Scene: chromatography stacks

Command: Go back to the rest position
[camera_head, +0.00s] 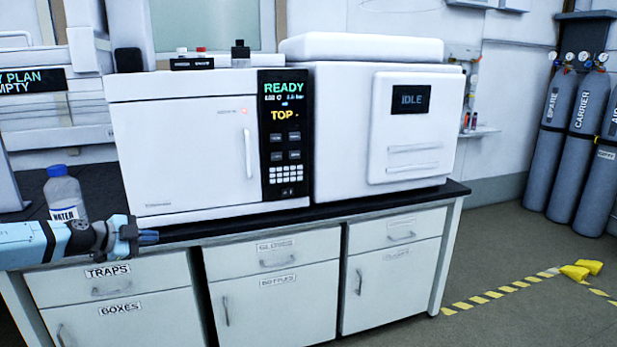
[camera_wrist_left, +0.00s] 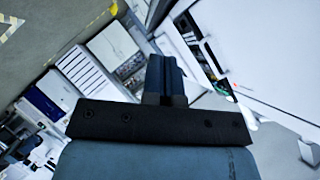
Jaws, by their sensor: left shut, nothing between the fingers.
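My left gripper (camera_head: 148,237) comes in from the left in the head view, in front of the bench's front edge and low beside the water bottle. Its fingers are shut with nothing between them. In the left wrist view the closed fingers (camera_wrist_left: 166,78) point up the picture, with the room tilted behind them. My right gripper is in neither view.
A black-topped bench (camera_head: 330,212) carries a white instrument (camera_head: 185,150) reading READY and a white unit (camera_head: 380,125) reading IDLE. A water bottle (camera_head: 65,193) stands at left. Gas cylinders (camera_head: 590,135) stand at right. Floor (camera_head: 520,250) right of the bench is mostly clear.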

